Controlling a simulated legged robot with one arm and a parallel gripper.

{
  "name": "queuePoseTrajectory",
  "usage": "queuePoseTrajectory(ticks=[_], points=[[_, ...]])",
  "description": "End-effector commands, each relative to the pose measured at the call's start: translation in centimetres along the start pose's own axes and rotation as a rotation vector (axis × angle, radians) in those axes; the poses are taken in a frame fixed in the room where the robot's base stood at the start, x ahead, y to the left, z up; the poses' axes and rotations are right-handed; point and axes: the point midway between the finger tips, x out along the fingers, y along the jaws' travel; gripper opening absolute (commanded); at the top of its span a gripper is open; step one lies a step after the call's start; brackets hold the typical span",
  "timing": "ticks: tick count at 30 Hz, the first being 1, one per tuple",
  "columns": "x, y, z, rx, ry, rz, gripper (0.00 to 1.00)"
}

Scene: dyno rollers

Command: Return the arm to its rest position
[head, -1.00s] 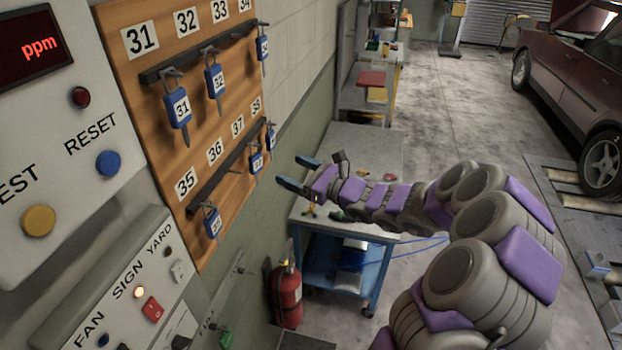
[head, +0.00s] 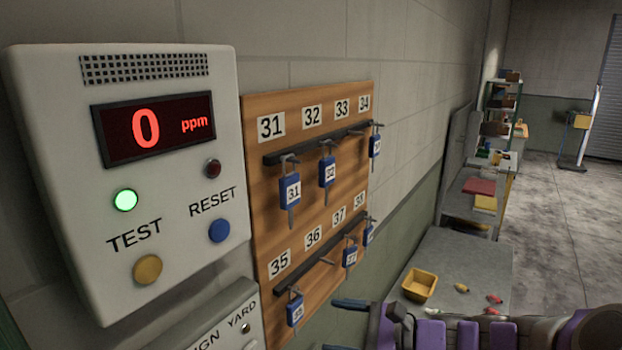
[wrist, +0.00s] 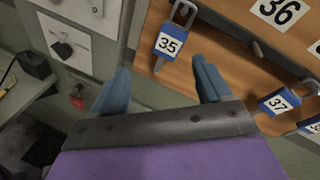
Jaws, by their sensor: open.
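My arm reaches in from the lower right of the head view, grey with purple pads. My gripper (head: 350,325) is at the bottom edge, below the wooden key board (head: 262,215). Its two blue fingers are spread with nothing between them. In the wrist view my gripper (wrist: 160,85) also shows open and empty, in front of the board's lower left edge. The blue-tagged key 35 (wrist: 167,46) hangs beyond the fingers, apart from them. Most of the arm is cut off by the head view's bottom edge.
Blue-tagged keys 31 (head: 290,190) and 32 (head: 327,172) hang on the upper rail. A gas panel (head: 75,215) reading 0 ppm, with a green light, is at left. A grey bench (head: 455,265) with a yellow bin (head: 420,285) stands right of the board.

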Motion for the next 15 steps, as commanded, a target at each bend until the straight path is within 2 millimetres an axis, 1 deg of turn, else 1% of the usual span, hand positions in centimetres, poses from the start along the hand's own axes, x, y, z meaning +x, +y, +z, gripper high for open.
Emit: queuePoseTrajectory(ticks=[1,2,3,5,6,7,9,11,12,14,15], points=[[1.4,3.3,1.1,-0.095,0.009,0.106,0.78],[1.9,5.1,1.6,-0.146,0.016,0.167,0.78],[2.3,7.5,2.2,-0.214,0.026,0.249,0.78],[2.5,11.0,2.6,-0.311,0.039,0.369,0.78],[2.3,13.2,2.8,-0.376,0.048,0.449,0.78],[2.0,14.9,2.8,-0.420,0.054,0.508,0.78],[0.8,18.3,2.5,-0.528,0.074,0.643,0.78],[-0.6,20.9,1.9,-0.615,0.097,0.757,0.78],[-1.6,22.5,1.5,-0.674,0.113,0.830,0.78],[-3.6,24.6,0.6,-0.754,0.139,0.942,0.78],[-5.0,25.8,0.1,-0.805,0.157,1.013,0.78]])
